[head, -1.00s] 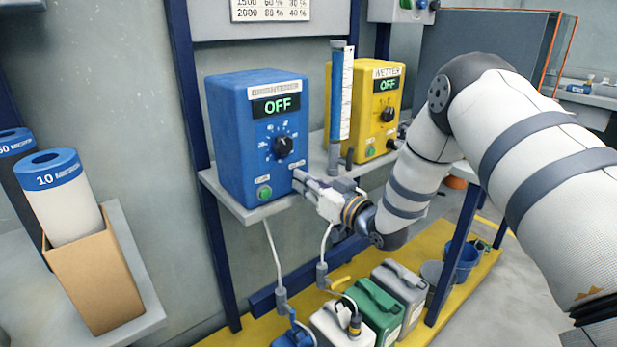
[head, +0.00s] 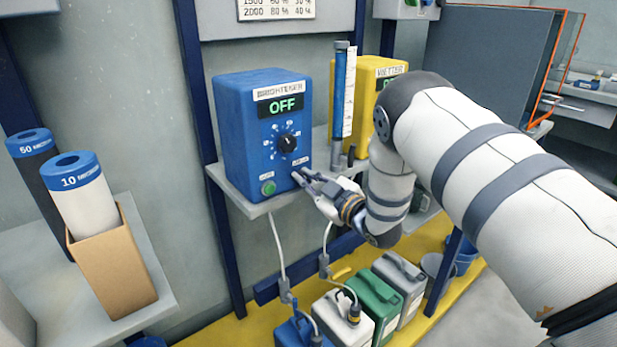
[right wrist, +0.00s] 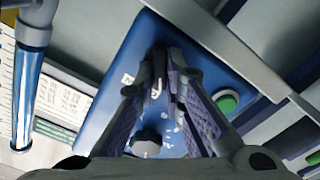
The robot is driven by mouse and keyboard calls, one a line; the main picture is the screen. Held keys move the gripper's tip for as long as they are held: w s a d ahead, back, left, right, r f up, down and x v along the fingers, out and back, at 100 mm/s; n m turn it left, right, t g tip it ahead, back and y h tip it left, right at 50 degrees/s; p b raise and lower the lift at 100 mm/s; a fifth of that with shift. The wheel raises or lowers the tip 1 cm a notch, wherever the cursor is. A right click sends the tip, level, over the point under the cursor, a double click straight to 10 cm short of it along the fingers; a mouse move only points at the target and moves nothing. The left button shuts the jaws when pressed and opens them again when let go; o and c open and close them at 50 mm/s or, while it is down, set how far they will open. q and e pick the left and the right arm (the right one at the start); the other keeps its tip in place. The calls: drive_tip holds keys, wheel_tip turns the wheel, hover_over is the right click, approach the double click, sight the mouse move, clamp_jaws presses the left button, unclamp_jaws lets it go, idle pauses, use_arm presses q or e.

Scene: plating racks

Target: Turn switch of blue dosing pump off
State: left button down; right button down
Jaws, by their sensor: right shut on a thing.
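The blue dosing pump (head: 235,140) stands on a shelf, labelled BRIGHTENER, and its display (head: 278,106) reads OFF. A black dial (head: 287,143) sits on its front, with a green button (head: 268,187) at lower left. My right gripper (head: 303,176) is at the front's lower right corner. In the right wrist view, my right gripper (right wrist: 158,82) is shut on a small dark switch (right wrist: 155,88), mostly hidden between the fingertips. The dial (right wrist: 147,146) and green button (right wrist: 227,102) are beside the fingers there. My left gripper is not in view.
A yellow pump (head: 371,85) labelled WETTER and a clear blue tube (head: 339,100) stand right of the blue pump, close to my right arm. Several canisters (head: 375,298) stand below. A cardboard box (head: 113,262) with a filter roll is at left.

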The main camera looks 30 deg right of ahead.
drive_tip(key=shift+f+n, duration=0.15)
drive_tip(key=shift+n, duration=0.15)
drive_tip(key=c, duration=1.7)
unclamp_jaws()
drive_tip(key=s, duration=0.8)
drive_tip(key=s+d, duration=0.1)
drive_tip(key=s, duration=0.3)
